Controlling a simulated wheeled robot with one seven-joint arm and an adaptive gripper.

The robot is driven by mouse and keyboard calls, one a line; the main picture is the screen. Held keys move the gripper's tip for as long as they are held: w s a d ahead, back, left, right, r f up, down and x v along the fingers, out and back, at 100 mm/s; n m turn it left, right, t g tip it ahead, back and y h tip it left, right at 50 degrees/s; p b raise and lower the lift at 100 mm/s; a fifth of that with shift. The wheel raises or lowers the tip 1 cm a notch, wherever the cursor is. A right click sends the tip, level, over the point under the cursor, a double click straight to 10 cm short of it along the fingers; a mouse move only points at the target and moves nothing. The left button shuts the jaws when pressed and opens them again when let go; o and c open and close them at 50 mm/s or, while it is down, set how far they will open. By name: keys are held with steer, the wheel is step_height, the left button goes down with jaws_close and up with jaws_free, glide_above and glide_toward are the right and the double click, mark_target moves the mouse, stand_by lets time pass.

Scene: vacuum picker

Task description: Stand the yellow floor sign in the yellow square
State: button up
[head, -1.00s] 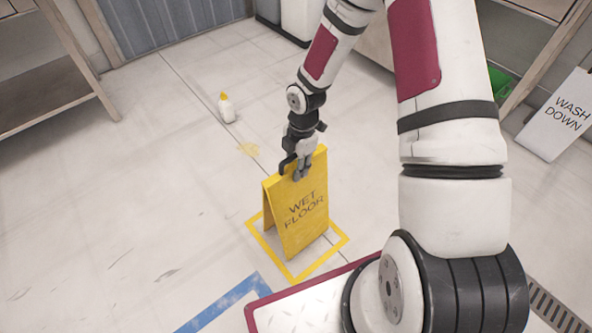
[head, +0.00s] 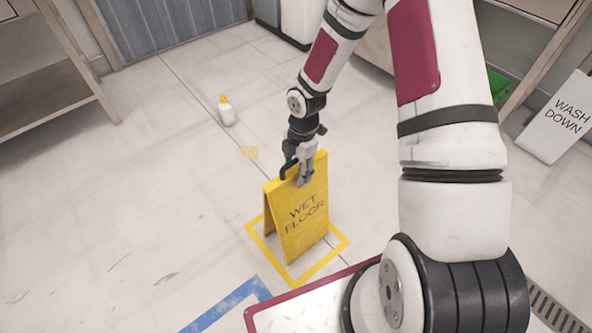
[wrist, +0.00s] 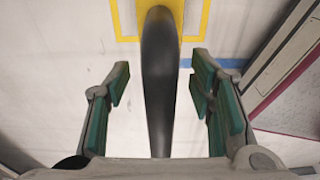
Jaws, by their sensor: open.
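The yellow floor sign (head: 306,212), marked "WET FLOOR", stands upright as an A-frame inside the yellow square (head: 336,249) taped on the floor. The front panel's lower edge appears within the outline; the sign hides part of the square's far side. My gripper (head: 304,180) is at the sign's top edge, by its black handle (head: 287,172). In the wrist view, my open fingers (wrist: 160,88) stand on both sides of the long black handle (wrist: 158,80), with visible gaps. The yellow square (wrist: 203,25) also shows beyond it.
Blue tape (head: 228,303) lies in front left. A "WASH DOWN" board (head: 556,117) leans at right. A wooden shelf (head: 55,100) is far left. The left floor is clear.

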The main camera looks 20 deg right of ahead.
steer(key=r+p, duration=0.1)
steer(key=r, duration=0.3)
steer(key=d+r+p, duration=0.1)
steer(key=r+p, duration=0.1)
steer(key=r, duration=0.1)
steer(key=r+p, duration=0.1)
steer(key=r, duration=0.3)
steer(key=shift+w+d+r, duration=0.2)
steer(key=shift+d+r, duration=0.05)
steer(key=shift+r, duration=0.1)
steer(key=s+d+r+m+h, duration=0.15)
steer(key=s+r+m, duration=0.4)
steer(key=r, duration=0.55)
steer(key=s+d+r+m+h, duration=0.1)
steer(key=s+r+m+h, duration=0.1)
steer(key=s+r+m, duration=0.6)
steer(key=s+a+r+m+y, duration=0.1)
steer(key=s+r+m, duration=0.3)
steer(key=s, duration=0.5)
steer(key=s+a+r+m+y, duration=0.1)
steer(key=s+a+r+m, duration=0.2)
steer(key=s+r, duration=0.3)
steer(key=s+m, duration=0.1)
steer(key=s, duration=0.3)
steer(key=shift+a+r+t, duration=0.15)
steer(key=shift+r+t, duration=0.25)
steer(key=shift+s+r+p, duration=0.1)
steer(key=shift+p, duration=0.25)
